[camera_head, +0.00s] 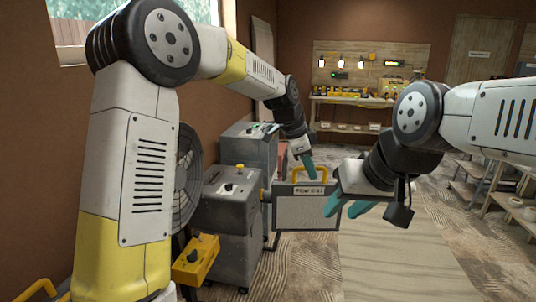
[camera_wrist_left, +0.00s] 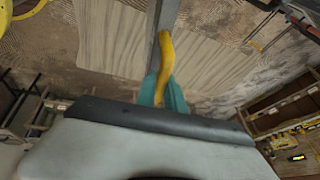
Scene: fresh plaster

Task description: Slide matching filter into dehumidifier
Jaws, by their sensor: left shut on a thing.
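A flat grey filter panel (camera_head: 305,212) with a dark frame, a small printed label and a yellow handle (camera_head: 311,172) hangs upright near the middle of the head view. My left gripper (camera_head: 309,168) is shut on the handle; the left wrist view shows its teal fingers (camera_wrist_left: 163,90) closed around the yellow handle (camera_wrist_left: 166,60). A grey wheeled machine (camera_head: 222,214), apparently a dehumidifier, stands just left of the panel. The panel's left edge overlaps its right side in view; I cannot tell whether they touch. My right gripper (camera_head: 350,210) is open and empty, in front of the panel's right edge.
A second grey machine (camera_head: 248,150) stands behind the first. A large round fan (camera_head: 187,175) and a yellow box (camera_head: 196,259) are at left. Shelves (camera_head: 475,185) stand at right, and a workbench (camera_head: 352,99) at the back. The floor (camera_head: 390,265) in front is clear.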

